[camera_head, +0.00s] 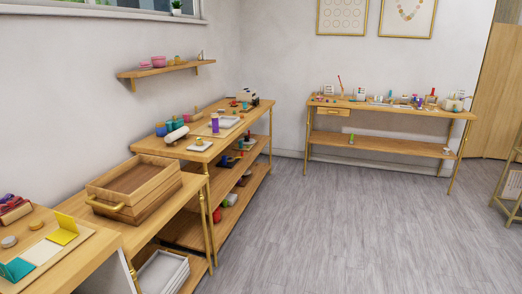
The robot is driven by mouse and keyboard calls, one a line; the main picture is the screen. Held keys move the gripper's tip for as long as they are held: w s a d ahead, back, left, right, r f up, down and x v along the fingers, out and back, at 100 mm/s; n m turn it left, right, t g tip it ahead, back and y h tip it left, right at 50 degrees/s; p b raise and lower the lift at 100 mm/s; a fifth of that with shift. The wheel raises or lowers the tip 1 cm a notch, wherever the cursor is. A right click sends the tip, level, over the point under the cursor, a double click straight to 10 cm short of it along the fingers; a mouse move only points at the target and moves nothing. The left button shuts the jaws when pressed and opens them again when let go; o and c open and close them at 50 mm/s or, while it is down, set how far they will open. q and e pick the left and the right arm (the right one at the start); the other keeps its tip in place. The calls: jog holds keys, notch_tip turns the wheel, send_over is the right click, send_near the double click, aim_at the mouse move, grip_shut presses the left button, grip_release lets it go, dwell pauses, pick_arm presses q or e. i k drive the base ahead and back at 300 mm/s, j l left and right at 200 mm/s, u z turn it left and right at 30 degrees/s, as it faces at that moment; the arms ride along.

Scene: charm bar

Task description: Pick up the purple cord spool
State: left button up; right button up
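A small upright purple cylinder (215,123) stands on the left-hand work table (186,153); it may be the purple cord spool, but it is too small to tell. A small purple item (419,102) also shows among other things on the far table (380,108). A row of coloured spool-like rolls, including a blue one (160,129) and a teal one (178,127), stands along the wall on the left-hand table. Neither of my grippers is in view.
A wooden box (134,187) with a brass handle stands on a lower counter at the left. A wall shelf (166,69) holds pink bowls. Storage shelves (240,192) run below the left table. The grey floor (350,220) is clear. A stand (508,190) is at the right edge.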

aim_at(214, 117)
jog(key=i+u, duration=0.3)
jog(key=i, duration=0.5)
jog(key=i+l+u, duration=0.25)
jog(key=i, duration=0.5)
jog(key=i+l, duration=0.2)
jog(key=i, duration=0.15)
jog(key=i+l, duration=0.2)
jog(key=i, duration=0.15)
jog(key=i+l+z, duration=0.1)
jog(key=i+l, duration=0.15)
jog(key=i, duration=0.1)
